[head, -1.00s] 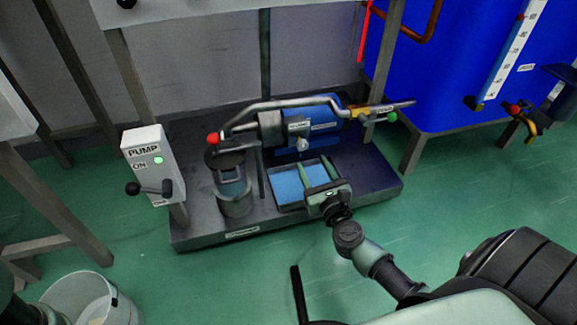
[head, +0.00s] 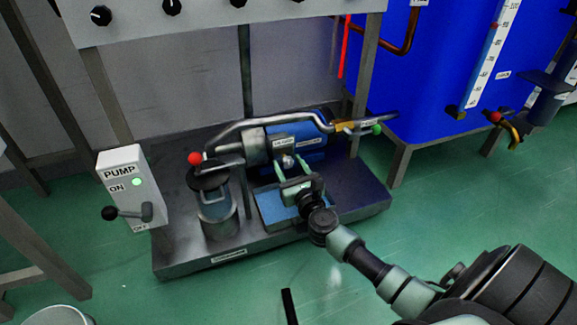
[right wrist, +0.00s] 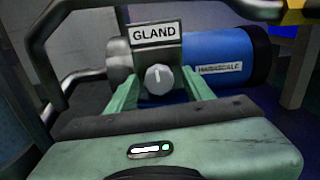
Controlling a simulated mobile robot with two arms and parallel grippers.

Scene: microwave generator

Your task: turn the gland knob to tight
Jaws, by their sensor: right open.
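The gland knob (head: 288,161) is a small pale round knob on the pump's grey housing. In the right wrist view the knob (right wrist: 158,77) sits just below the GLAND label (right wrist: 154,34), with a light pointer mark near vertical. My right gripper (head: 291,168) is open in front of the knob. Its two green fingers stand one on each side of the knob in the right wrist view. A gap shows between each finger and the knob; whether the tips reach its depth is unclear. My left gripper is not in view.
The blue motor (right wrist: 222,62) lies right of the housing. A bent pipe (head: 265,120) passes above. A red-tipped valve (head: 195,158) and a grey pot (head: 217,215) stand left. The PUMP switch box (head: 131,190) shows a green light. The blue tank (head: 440,70) is at right.

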